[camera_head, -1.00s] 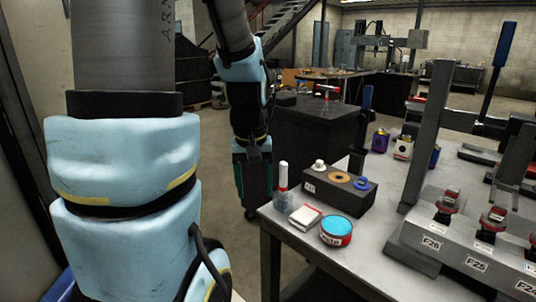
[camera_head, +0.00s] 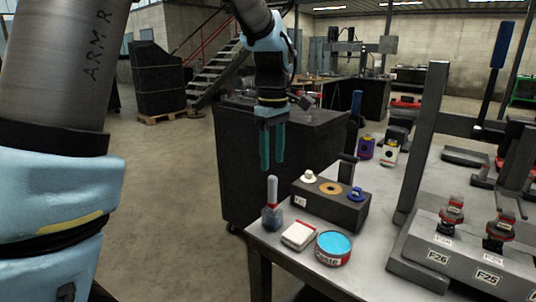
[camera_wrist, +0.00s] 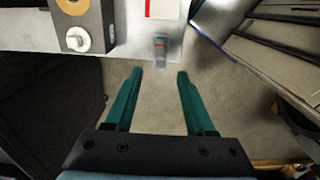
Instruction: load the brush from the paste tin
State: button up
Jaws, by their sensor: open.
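The brush (camera_head: 272,191) stands upright at the table's near left corner. Its pale handle points up, a red band is round its middle, and its lower end is in a small grey holder (camera_head: 272,218). In the wrist view the brush (camera_wrist: 160,48) shows at the table edge, beyond the fingertips. The paste tin (camera_head: 333,248), red with a bright blue top and a white label, stands to the right of the brush on the table. My gripper (camera_head: 272,165), with teal fingers, points down, open and empty. In the head view it appears above the brush; in the wrist view (camera_wrist: 158,73) its fingertips are over the floor.
A white and red pad (camera_head: 299,235) lies between brush and tin. Behind them is a dark block (camera_head: 330,207) with a white knob, an orange ring and a blue piece. A grey rack with labelled red-topped parts (camera_head: 465,250) fills the table's right. A dark cabinet (camera_head: 240,160) stands behind.

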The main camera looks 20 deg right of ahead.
aim_at(272, 176)
notch_tip(272, 176, down, 5)
jog(key=b, duration=0.4)
jog(key=shift+f, duration=0.1)
jog(key=shift+f+b, duration=0.45)
jog(key=shift+f, duration=0.85)
jog(key=shift+c, duration=0.2)
grip_shut()
jog(key=shift+r, duration=0.15)
jog(key=shift+r+p, duration=3.1)
jog(key=shift+r, duration=0.05)
